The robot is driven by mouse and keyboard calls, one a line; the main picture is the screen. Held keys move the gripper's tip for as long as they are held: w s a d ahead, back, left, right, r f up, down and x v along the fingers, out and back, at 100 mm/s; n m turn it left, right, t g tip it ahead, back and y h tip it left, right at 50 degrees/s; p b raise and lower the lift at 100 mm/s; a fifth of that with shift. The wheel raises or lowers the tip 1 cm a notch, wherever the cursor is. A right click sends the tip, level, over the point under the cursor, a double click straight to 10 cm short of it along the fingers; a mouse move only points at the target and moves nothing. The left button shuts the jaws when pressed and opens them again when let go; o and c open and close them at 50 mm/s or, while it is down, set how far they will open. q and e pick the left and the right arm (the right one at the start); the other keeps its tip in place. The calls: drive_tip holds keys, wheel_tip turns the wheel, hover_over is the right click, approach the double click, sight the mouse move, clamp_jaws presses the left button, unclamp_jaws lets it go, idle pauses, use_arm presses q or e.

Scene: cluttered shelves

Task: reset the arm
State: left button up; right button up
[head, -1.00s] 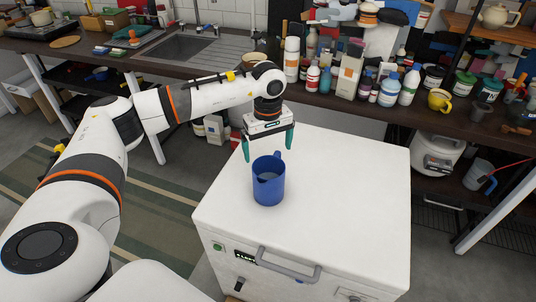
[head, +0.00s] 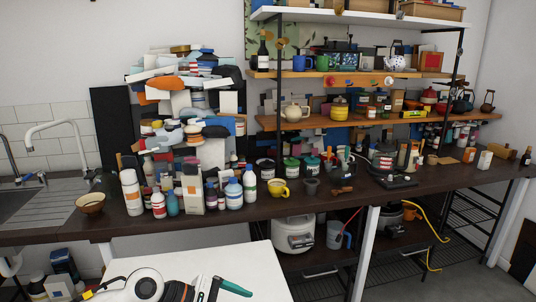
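My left gripper (head: 232,292) is at the bottom edge of the head view, over the white cabinet top (head: 245,262). One teal finger points to the right and a second teal part shows lower down, apart from it. The gripper looks open, with nothing visible between the fingers, though the bottom edge cuts part of it off. My white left arm (head: 145,285) reaches in along the bottom edge. My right gripper is out of view. The blue jug that stood on the cabinet is also out of view.
A dark counter (head: 330,205) runs behind the cabinet, crowded with bottles, jars, a yellow cup (head: 278,189) and a bowl (head: 90,203). Loaded shelves (head: 385,122) rise above it. A white cooker (head: 294,233) and a clear jug (head: 338,235) sit underneath. A sink (head: 35,208) is at left.

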use_arm(q)
drive_tip(key=s+d+r+n+t+h, duration=0.2)
drive_tip(key=d+r+n+t+h, duration=0.2)
drive_tip(key=d+r+n+h, duration=0.25)
wheel_tip(320, 180, up, 4)
drive_tip(key=w+a+n+t+y, duration=0.1)
drive_tip(key=w+a+n+t, duration=0.15)
drive_tip(key=n+t, duration=0.9)
drive_tip(key=s+a+f+n+g+y, duration=0.1)
drive_tip(key=a+f+n+y, duration=0.6)
drive_tip(key=n, duration=0.6)
drive_tip(key=s+a+f+n+y, duration=0.2)
drive_tip(key=a+f+n+y, duration=0.3)
drive_tip(key=n+y, duration=0.6)
drive_tip(key=s+a+f+n+g+h, duration=0.1)
drive_tip(key=s+a+f+n+g, duration=0.2)
drive_tip(key=s+f+n+g, duration=0.6)
drive_tip(key=s+a+f+n+g, duration=0.3)
drive_tip(key=s+f+n, duration=0.1)
drive_tip(key=s, duration=0.8)
wheel_tip(320, 180, down, 28)
drive_tip(key=s+g, duration=0.2)
drive_tip(key=s+a+f, duration=0.2)
drive_tip(key=s+f, duration=1.2)
drive_tip(key=s, duration=0.2)
drive_tip(key=shift+a+f+m+g, duration=0.2)
drive_tip(key=shift+m+g, duration=0.1)
drive_tip(key=shift+g, duration=0.05)
